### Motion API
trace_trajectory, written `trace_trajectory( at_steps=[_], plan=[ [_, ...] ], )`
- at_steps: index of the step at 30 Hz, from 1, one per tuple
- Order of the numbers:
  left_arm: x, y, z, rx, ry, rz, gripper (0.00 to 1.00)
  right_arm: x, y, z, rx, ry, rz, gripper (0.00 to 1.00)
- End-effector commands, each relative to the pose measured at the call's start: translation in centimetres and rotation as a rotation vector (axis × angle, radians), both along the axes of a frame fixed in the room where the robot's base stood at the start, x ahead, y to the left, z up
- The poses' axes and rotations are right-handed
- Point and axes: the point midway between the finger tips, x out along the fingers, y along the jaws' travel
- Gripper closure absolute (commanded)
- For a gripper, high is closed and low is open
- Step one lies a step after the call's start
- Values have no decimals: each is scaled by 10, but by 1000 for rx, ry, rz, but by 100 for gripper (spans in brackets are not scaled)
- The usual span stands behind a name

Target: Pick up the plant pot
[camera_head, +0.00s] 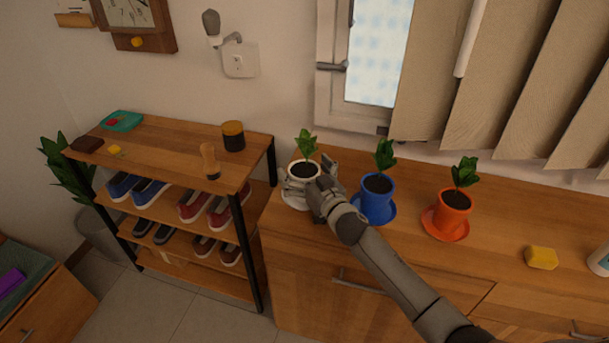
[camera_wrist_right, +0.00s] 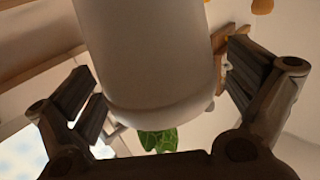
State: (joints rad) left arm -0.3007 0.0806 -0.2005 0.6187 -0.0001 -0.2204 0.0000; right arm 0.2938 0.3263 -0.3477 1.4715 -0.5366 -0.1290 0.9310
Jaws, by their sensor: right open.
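Three potted plants stand on the wooden cabinet. The white pot (camera_head: 302,181), with dark soil and a small green plant (camera_head: 306,142), is on the left on a white saucer (camera_head: 294,204). A blue pot (camera_head: 373,208) stands in the middle and an orange pot (camera_head: 451,218) on the right, each on a matching saucer. My right gripper (camera_head: 313,184) is at the white pot, its fingers open on either side. In the wrist view the white pot (camera_wrist_right: 150,60) fills the space between the fingers, with visible gaps to both. My left gripper is not in view.
The wooden cabinet top (camera_head: 500,225) also holds a yellow sponge (camera_head: 541,258) and part of a white bottle (camera_head: 599,262). A shoe rack (camera_head: 165,145) stands left of the cabinet. Window and curtains are behind. The blue pot is close beside my right forearm.

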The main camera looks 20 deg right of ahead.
Motion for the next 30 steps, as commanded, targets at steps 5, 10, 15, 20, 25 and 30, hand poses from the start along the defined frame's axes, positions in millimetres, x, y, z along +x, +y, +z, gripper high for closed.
trace_trajectory(
  at_steps=[5,10,15,20,25,30],
  plan=[
    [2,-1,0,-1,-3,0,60,3,1,0,0,1,1,0],
    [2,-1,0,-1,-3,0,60,3,1,0,0,0,1,8],
    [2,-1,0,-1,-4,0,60,2,1,0,0,0,1,30],
    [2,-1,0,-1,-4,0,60,2,1,0,0,0,1,50],
    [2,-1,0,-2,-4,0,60,2,1,0,0,0,1,71],
    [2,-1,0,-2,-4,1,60,3,1,3,1,-5,2,71]
  ],
)
